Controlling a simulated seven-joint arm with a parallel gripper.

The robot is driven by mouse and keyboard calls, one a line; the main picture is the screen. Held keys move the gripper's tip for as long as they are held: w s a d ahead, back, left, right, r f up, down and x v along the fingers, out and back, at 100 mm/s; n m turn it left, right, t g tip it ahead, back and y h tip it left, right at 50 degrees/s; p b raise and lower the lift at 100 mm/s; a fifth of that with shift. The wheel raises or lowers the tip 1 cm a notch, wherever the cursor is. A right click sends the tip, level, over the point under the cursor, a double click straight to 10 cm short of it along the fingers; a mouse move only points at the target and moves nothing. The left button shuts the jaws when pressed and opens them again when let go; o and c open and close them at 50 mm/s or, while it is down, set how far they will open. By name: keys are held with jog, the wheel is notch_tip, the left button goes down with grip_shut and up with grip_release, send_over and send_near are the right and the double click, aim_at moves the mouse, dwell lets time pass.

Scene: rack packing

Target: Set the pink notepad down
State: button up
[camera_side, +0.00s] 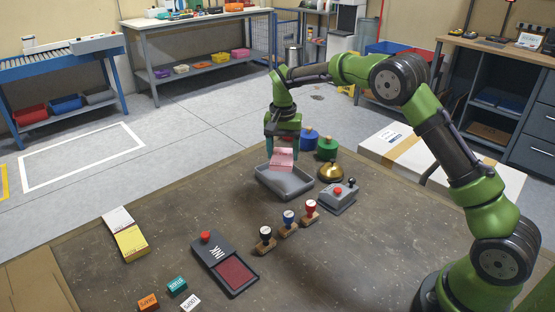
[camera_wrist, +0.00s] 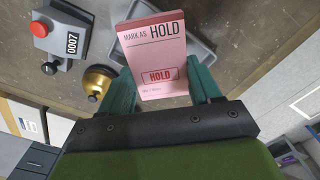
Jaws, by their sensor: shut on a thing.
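The pink notepad (camera_side: 283,158) is held in my gripper (camera_side: 283,145) above the grey tray on the table. In the wrist view the notepad (camera_wrist: 155,60) reads "MARK AS HOLD" and carries a red "HOLD" stamp mark. The teal fingers of my gripper (camera_wrist: 162,92) are shut on its two sides. The grey tray (camera_side: 285,187) lies below the notepad; part of the tray (camera_wrist: 196,50) shows behind it in the wrist view. I cannot tell how large the gap between notepad and tray is.
A brass bell (camera_side: 331,172) and a grey box with a red button (camera_side: 338,196) stand right of the tray. Blue (camera_side: 309,139) and green (camera_side: 327,149) round items stand behind. Several stamps (camera_side: 288,221), an ink pad (camera_side: 226,264) and a yellow-and-white pad (camera_side: 129,240) lie in front. Table left of the tray is clear.

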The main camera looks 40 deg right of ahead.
aim_at(287, 149)
jog(key=d+m, duration=0.2)
jog(key=m, duration=0.1)
jog(key=w+m, duration=0.1)
jog(key=shift+d+r+m, duration=0.35)
jog(key=shift+d+m, duration=0.05)
jog(key=shift+w+r+m, duration=0.1)
jog(key=shift+r+m, duration=0.1)
jog(key=shift+m, duration=0.7)
jog(key=shift+r+m, duration=0.15)
jog(key=shift+m, duration=0.75)
jog(key=shift+f, duration=0.35)
notch_tip(287, 149, down, 9)
jog(key=shift+f, duration=0.15)
jog(key=shift+f, duration=0.2)
jog(key=o, duration=1.1)
